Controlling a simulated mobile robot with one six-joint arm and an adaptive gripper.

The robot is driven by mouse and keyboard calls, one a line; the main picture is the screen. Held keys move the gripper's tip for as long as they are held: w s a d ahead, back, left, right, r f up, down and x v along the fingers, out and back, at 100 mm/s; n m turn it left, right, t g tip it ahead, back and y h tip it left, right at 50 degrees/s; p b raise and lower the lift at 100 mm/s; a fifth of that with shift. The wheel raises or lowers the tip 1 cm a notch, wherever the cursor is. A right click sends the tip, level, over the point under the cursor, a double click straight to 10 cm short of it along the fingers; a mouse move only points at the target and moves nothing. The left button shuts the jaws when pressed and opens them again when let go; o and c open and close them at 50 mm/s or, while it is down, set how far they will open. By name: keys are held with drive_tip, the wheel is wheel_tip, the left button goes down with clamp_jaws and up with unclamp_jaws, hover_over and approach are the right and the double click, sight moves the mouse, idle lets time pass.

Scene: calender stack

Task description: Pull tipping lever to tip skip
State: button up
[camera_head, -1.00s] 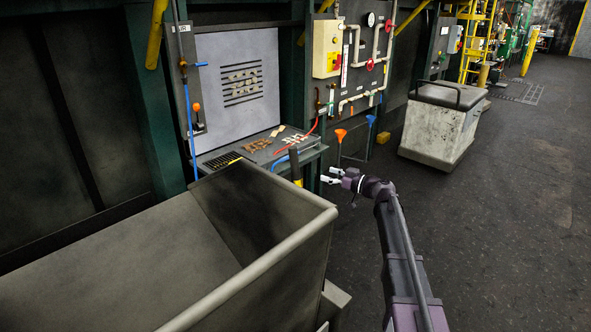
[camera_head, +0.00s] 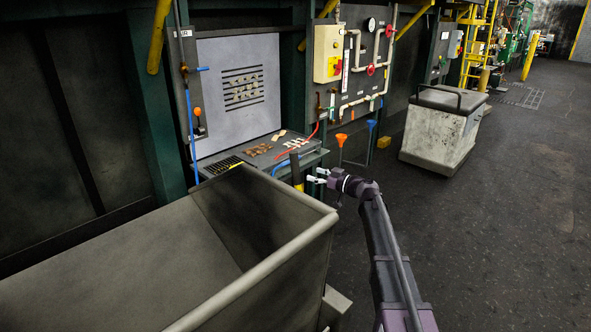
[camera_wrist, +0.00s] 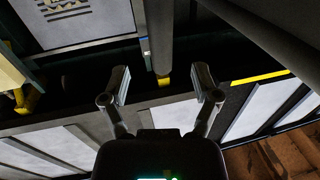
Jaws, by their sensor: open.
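The skip (camera_head: 262,264) is the large grey-beige open bin at the lower left in the head view. The tipping lever (camera_head: 295,167) seems to be the dark upright bar with a yellow band behind the skip's far right corner; its lower part is hidden by the skip. My gripper (camera_head: 313,176) is open, just right of the bar and pointing at it. In the wrist view a thick grey bar (camera_wrist: 159,38) with a yellow end comes down between the lines of my two spread fingers (camera_wrist: 161,82). I see no contact with either finger.
A bench (camera_head: 262,150) with small parts stands behind the lever against the wall. An orange funnel (camera_head: 341,139) and a blue funnel (camera_head: 371,124) are beyond my gripper. A grey lidded bin (camera_head: 440,130) stands farther right. The floor on the right is clear.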

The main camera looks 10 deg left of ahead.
sight(299, 170)
drive_tip(key=x, duration=0.8)
drive_tip(key=shift+a, duration=0.15)
clamp_jaws()
drive_tip(key=shift+a, duration=0.15)
